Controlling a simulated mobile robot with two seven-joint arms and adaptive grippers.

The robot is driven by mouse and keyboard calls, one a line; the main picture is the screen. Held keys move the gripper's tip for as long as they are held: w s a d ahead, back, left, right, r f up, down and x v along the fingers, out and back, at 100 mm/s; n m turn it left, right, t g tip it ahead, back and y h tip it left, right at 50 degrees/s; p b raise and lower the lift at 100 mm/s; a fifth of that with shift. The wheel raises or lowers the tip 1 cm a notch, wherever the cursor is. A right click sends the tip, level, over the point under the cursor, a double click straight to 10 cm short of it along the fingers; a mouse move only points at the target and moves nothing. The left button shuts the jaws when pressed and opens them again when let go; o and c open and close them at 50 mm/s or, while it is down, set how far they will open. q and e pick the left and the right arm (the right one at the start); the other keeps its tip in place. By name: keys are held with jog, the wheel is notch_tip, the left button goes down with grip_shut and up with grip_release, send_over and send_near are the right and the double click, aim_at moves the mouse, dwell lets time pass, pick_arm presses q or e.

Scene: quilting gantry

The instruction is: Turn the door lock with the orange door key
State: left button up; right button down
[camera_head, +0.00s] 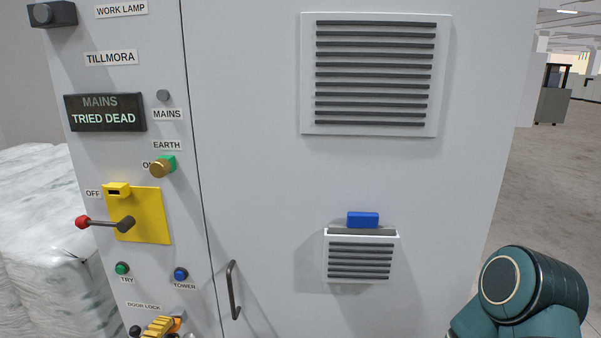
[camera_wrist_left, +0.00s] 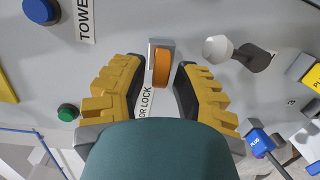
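The orange door key (camera_wrist_left: 162,66) sits upright in a grey lock plate in the left wrist view, beside the DOOR LOCK label (camera_wrist_left: 146,103). In the head view, a small part of the key (camera_head: 180,315) shows at the bottom, beside the DOOR LOCK label (camera_head: 143,306). My left gripper (camera_wrist_left: 161,78) has its yellow-padded fingers on both sides of the key, with gaps between pads and key. In the head view this gripper (camera_head: 160,326) is at the bottom edge, partly cut off. My right gripper is out of view.
The cabinet door has a dark handle (camera_head: 233,290). Wrapped white bales (camera_head: 40,230) stand to the left; open floor lies to the right.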

pick_arm(q)
jog(key=shift+o, duration=0.4)
jog(key=shift+s+a, duration=0.1)
jog(key=shift+s, duration=0.15)
jog(key=s+a, duration=0.2)
jog(key=s, duration=0.8)
jog(key=d+f+m+g+h, duration=0.2)
jog(key=d+f+m+g, duration=0.45)
jog(key=d+f, duration=0.45)
jog(key=s+d+f+m+g+y, duration=0.1)
jog(key=s+d+f+m+g, duration=0.5)
jog(key=s+d, duration=0.5)
jog(key=d+m+g, duration=0.1)
jog(key=m+g, duration=0.1)
jog(key=g, duration=0.1)
jog(key=shift+d+m, duration=0.25)
jog(key=shift+m, duration=0.1)
jog(key=shift+c, duration=0.2)
